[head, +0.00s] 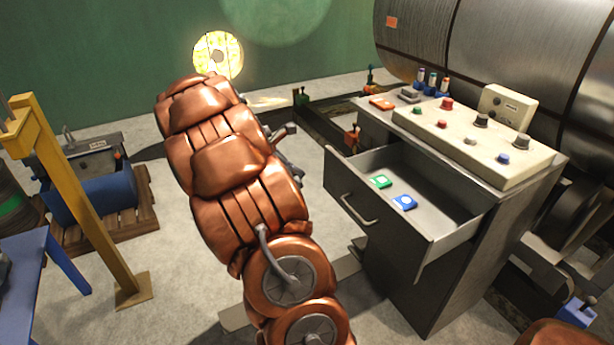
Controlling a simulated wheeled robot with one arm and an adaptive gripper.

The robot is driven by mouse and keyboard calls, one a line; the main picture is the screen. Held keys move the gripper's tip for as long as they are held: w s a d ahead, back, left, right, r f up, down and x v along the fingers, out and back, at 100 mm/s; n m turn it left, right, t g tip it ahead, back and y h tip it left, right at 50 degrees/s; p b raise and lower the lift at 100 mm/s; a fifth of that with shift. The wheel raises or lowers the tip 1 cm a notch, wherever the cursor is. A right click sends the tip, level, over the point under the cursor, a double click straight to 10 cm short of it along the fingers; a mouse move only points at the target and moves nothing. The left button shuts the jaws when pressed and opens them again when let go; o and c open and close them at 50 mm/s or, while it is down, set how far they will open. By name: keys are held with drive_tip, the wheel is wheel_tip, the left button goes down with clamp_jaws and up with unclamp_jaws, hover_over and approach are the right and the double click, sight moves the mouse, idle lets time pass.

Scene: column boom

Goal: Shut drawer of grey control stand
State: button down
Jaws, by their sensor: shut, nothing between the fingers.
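The grey control stand (468,275) stands at the right, with a panel of buttons and knobs on top. Its drawer (455,240) is pulled out toward the left, with a bar handle (358,209) on its front. A green piece (381,181) and a blue piece (404,202) lie inside the drawer. My copper-coloured arm fills the middle of the view. My gripper (292,130) shows partly past the arm, left of the drawer and apart from it. It is shut and empty; most of it is hidden behind the arm.
A yellow post (70,190), a blue table (25,260) and a blue cylinder on a wooden pallet (140,222) stand at the left. A lit lamp (217,54) is at the back. A large metal drum (510,45) is behind the stand.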

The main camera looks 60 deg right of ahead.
sight(334, 183)
drive_tip(key=shift+s+d+r+x, duration=0.25)
drive_tip(key=shift+r+x, duration=0.1)
drive_tip(key=shift+x, duration=1.55)
drive_tip(key=shift+s+d+r+x, duration=0.15)
drive_tip(key=shift+d+r+x, duration=0.15)
drive_tip(key=shift+x, duration=1.65)
drive_tip(key=shift+s+d+r+x, duration=0.25)
drive_tip(key=shift+r+x, duration=0.1)
drive_tip(key=shift+x, duration=1.55)
drive_tip(key=shift+d, duration=0.1)
